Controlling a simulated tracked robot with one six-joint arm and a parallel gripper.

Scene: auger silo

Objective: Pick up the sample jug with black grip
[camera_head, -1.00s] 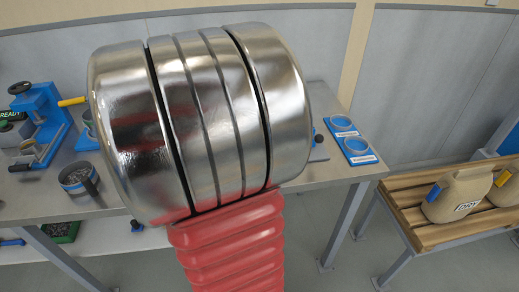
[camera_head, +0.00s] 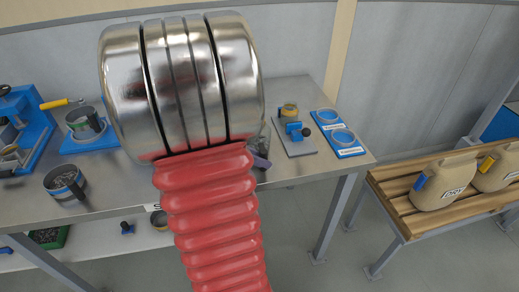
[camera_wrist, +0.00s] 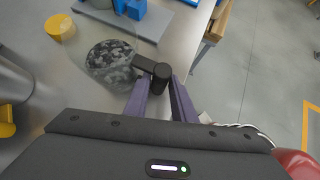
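The sample jug (camera_wrist: 108,62) is a clear vessel with dark grainy contents, standing on the bench in the wrist view. Its black grip (camera_wrist: 152,70) points toward my gripper. My gripper (camera_wrist: 161,82) has two purple fingers spread apart, with the black grip's end between or just ahead of their tips. I cannot tell whether they touch it. The jug is mostly hidden there behind my arm.
A dark cup with a blue band (camera_head: 66,184) stands at the left. Tan sacks (camera_head: 445,184) lie on a wooden bench (camera_head: 400,195). A yellow cap (camera_wrist: 60,27) lies near the jug.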

